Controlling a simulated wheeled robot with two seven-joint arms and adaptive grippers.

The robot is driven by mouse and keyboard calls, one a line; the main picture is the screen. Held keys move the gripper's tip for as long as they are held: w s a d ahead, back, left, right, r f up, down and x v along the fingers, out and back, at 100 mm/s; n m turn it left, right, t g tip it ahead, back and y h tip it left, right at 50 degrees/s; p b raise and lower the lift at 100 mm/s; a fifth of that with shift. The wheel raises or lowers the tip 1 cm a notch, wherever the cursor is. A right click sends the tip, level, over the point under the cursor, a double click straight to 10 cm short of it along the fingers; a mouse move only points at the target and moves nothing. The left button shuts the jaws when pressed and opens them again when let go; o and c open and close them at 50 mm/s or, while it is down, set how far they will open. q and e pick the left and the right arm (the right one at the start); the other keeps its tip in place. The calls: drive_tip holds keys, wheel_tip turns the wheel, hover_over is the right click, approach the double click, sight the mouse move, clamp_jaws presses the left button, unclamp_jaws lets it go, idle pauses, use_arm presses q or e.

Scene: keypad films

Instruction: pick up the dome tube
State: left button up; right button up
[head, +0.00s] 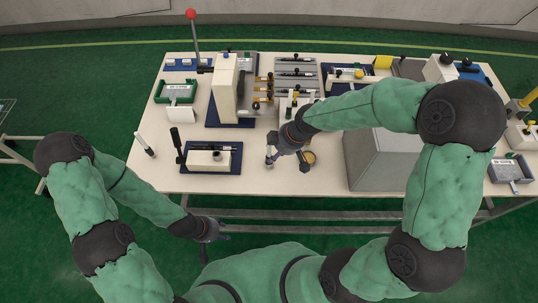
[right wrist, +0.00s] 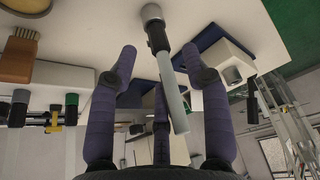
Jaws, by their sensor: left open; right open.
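A slim grey tube with a black collar and a rounded pale end, which I take as the dome tube (right wrist: 168,75), stands in the right wrist view with its pale end at the tabletop. In the head view the tube (head: 270,150) is beside my right gripper (head: 287,160). In the right wrist view my right gripper (right wrist: 160,52) is open, with purple fingers on either side of the tube. It does not look closed on it. My left gripper (head: 218,230) is open and empty in front of the table's near edge.
A white block on a blue base (head: 208,160) lies left of the tube. A large grey box (head: 382,160) stands right of my right gripper.

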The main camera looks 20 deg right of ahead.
sight(271, 155)
drive_tip(key=b+x, duration=0.1)
drive_tip(key=x, duration=0.3)
drive_tip(key=shift+w, duration=0.1)
clamp_jaws()
drive_tip(key=shift+r, duration=0.1)
